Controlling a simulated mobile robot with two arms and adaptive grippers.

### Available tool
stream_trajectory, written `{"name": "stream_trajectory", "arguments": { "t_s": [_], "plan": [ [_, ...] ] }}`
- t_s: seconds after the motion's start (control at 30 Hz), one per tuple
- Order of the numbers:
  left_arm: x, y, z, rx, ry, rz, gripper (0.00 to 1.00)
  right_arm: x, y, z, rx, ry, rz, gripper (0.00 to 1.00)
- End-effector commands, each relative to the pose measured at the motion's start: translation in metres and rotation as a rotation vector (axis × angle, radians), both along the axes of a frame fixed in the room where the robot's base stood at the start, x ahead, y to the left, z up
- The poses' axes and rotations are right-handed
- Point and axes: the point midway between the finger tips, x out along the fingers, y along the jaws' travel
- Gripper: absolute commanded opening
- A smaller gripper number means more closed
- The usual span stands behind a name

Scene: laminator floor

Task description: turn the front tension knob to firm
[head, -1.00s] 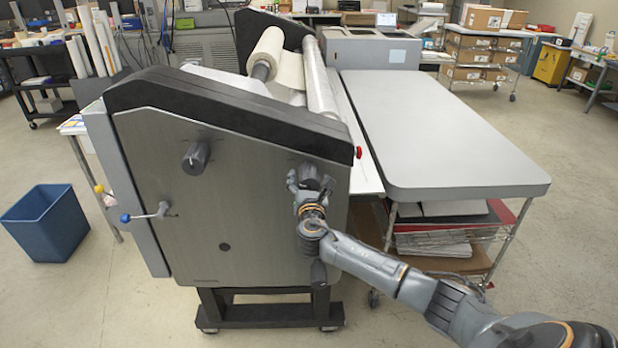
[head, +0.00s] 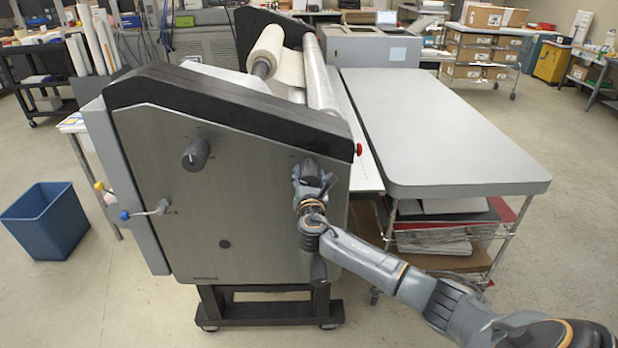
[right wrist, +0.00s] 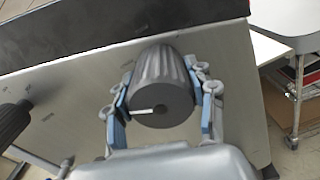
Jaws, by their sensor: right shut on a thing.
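The tension knob (right wrist: 163,78) near the feed table is dark grey, ribbed and round, with a white pointer line on its face. In the right wrist view the line runs from near the face's centre to the left. My right gripper (head: 311,180) is shut on this knob, with one blue-padded finger on each side of it. In the head view the gripper hides most of the knob and its dial marks. My left gripper is not in view.
A second dark knob (head: 196,154) sits to the left on the laminator's grey side panel (head: 260,210). A small crank handle (head: 148,210) sticks out further left. The grey feed table (head: 450,130) stands right of the machine. A blue bin (head: 47,222) is on the floor.

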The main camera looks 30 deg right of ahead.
Motion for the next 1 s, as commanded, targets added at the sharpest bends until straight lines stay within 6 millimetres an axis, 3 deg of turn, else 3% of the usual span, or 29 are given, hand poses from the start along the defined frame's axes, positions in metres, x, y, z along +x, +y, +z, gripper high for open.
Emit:
{"name": "stream_trajectory", "arguments": {
  "t_s": [1.0],
  "plan": [
    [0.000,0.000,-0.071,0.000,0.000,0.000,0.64,-0.001,-0.002,-0.005,0.760,-0.467,-0.001,0.24]
  ]
}}
